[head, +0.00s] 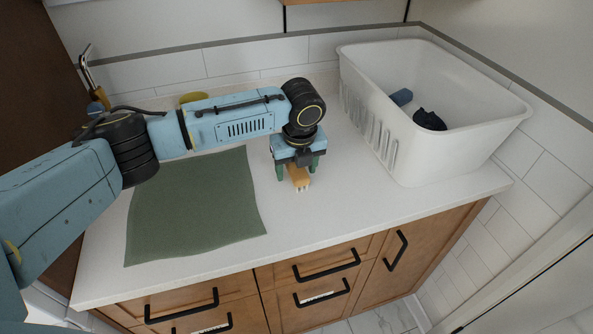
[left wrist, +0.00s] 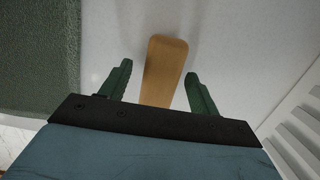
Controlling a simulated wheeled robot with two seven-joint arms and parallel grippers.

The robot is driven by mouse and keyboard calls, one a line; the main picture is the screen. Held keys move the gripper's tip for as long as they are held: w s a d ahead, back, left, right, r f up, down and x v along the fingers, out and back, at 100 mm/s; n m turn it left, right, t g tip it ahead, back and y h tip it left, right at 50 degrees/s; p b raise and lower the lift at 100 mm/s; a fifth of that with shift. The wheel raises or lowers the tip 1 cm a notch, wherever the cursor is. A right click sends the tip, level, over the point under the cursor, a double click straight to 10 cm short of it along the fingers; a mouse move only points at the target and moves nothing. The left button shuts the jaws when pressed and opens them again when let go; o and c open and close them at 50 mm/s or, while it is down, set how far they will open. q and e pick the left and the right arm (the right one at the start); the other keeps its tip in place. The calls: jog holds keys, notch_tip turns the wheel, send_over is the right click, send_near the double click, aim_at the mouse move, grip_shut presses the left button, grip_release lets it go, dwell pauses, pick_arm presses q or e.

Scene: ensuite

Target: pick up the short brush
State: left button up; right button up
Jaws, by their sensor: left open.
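The short brush (head: 302,184) lies on the white counter, with a tan wooden body and a pale end toward the counter's front. In the left wrist view its smooth wooden part (left wrist: 164,66) runs between the two green fingers, with a gap on each side. My left gripper (head: 297,175) is open, pointing down over the brush, and hides part of it in the head view. The fingers do not clearly touch it. My right gripper is not in view.
A green mat (head: 190,211) lies left of the brush. A white basket (head: 465,155) at the right holds a blue item (head: 401,97) and a dark item (head: 429,120). A yellow object (head: 192,97) is partly hidden behind my arm. The counter in front of the brush is clear.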

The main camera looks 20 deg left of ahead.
pick_arm(q)
jog(key=shift+f, duration=0.2)
dwell(0.4)
jog(key=shift+c, duration=0.4)
jog(key=c, duration=1)
